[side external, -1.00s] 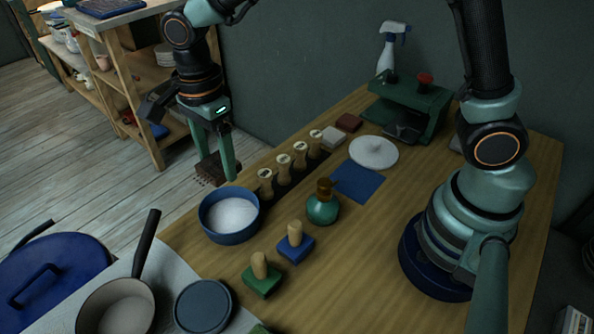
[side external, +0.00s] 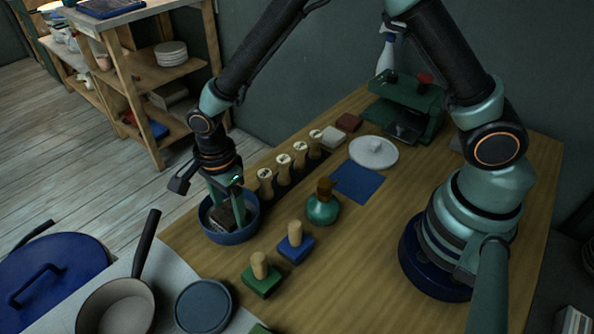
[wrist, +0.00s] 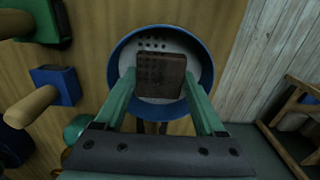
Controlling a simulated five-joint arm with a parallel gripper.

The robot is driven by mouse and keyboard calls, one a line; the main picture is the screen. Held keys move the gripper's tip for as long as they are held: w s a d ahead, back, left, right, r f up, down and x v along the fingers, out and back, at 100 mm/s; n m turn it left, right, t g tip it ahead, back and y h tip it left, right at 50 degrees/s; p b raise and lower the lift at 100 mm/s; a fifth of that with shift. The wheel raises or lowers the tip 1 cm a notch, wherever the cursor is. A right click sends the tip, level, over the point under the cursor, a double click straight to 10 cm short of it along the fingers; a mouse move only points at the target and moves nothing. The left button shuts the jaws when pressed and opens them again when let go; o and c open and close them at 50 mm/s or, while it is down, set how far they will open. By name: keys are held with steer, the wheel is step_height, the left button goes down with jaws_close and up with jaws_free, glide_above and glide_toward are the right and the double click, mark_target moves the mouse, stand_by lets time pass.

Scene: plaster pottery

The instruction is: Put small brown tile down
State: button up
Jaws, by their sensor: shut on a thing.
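My gripper (side external: 226,206) is shut on the small brown tile (side external: 223,219), at the blue round bowl (side external: 229,238) near the table's left edge. In the wrist view the tile (wrist: 161,76) sits between the two green fingers, inside the outline of the bowl (wrist: 122,52). White material (wrist: 181,45) shows in the bowl around the tile, with several dark dots in it. I cannot tell whether the tile touches the white material. The fingers and bowl wall hide part of the tile in the side view.
Several wooden-handled stamps (side external: 283,168) stand in a row behind the bowl. A green bottle (side external: 322,206), a blue stamp block (side external: 296,244) and a green one (side external: 261,275) stand to its right. A blue square mat (side external: 357,182) lies bare. A reddish-brown tile (side external: 349,122) lies farther back.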

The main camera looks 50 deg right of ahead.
mark_target(230, 212)
steer(key=shift+f, duration=0.15)
steer(key=o, duration=1.4)
steer(key=shift+o, duration=0.2)
step_height(230, 212, up, 12)
steer(key=s+d+r+n+t, duration=0.2)
steer(key=s+d+r+n, duration=0.2)
steer(key=d+n, duration=0.5)
steer(key=s+d+r+n+t, duration=0.3)
steer(key=s+d+r+n, duration=0.2)
steer(key=d+r+n, duration=0.2)
steer(key=shift+d+r+n+t, duration=0.3)
steer(key=shift+d+n, duration=0.7)
steer(key=shift+d, duration=0.75)
